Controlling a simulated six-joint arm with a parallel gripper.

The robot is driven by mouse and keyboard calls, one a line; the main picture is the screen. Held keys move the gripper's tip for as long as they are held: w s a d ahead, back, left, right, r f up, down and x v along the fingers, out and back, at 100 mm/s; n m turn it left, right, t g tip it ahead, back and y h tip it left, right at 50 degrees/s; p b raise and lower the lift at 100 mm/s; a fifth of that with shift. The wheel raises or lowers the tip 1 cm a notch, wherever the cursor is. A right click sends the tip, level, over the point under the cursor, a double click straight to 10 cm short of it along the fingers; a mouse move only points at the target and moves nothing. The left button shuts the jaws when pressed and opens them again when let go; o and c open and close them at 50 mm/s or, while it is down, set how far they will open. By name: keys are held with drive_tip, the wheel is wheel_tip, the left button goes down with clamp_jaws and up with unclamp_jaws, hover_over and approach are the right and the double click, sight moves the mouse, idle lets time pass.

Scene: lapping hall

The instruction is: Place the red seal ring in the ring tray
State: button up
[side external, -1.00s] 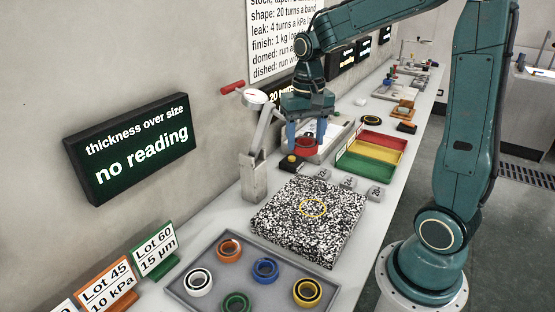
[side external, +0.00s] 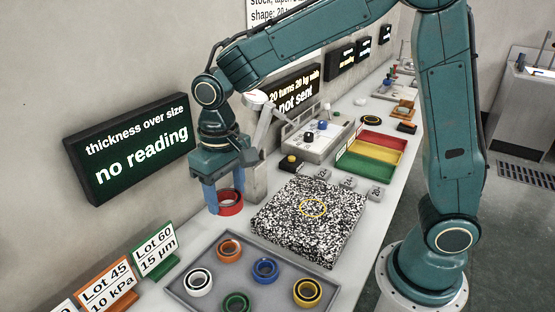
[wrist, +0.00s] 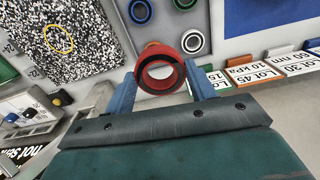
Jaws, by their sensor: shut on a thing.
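The red seal ring (side external: 230,203) is held between the blue fingers of my gripper (side external: 226,195), above the bench just behind the ring tray. In the wrist view the red ring (wrist: 160,73) sits between the two fingertips (wrist: 158,82), its round opening facing the camera. The grey ring tray (side external: 185,285) lies at the front. It holds a white ring (side external: 198,284), an orange ring (side external: 229,250), a blue ring (side external: 264,270), a green ring (side external: 235,304) and a yellow ring (side external: 307,292). Bare tray floor shows between them.
A speckled black-and-white plate (side external: 310,222) with a yellow circle lies right of my gripper. A grey gauge stand (side external: 256,178) rises close behind it. Lot signs (side external: 155,248) stand left of the tray. A red, yellow and green bin (side external: 372,155) lies farther back.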

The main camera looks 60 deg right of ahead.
drive_tip(key=shift+s+a+f+n, duration=0.15)
drive_tip(key=shift+a+n, duration=0.25)
drive_tip(key=shift+a, duration=0.9)
hover_over(231, 278)
wheel_tip(231, 278, down, 16)
drive_tip(key=shift+f, duration=0.15)
drive_tip(key=shift+f, duration=0.1)
drive_tip(key=shift+f, duration=1.8)
drive_tip(key=shift+f, duration=0.1)
drive_tip(key=o, duration=1)
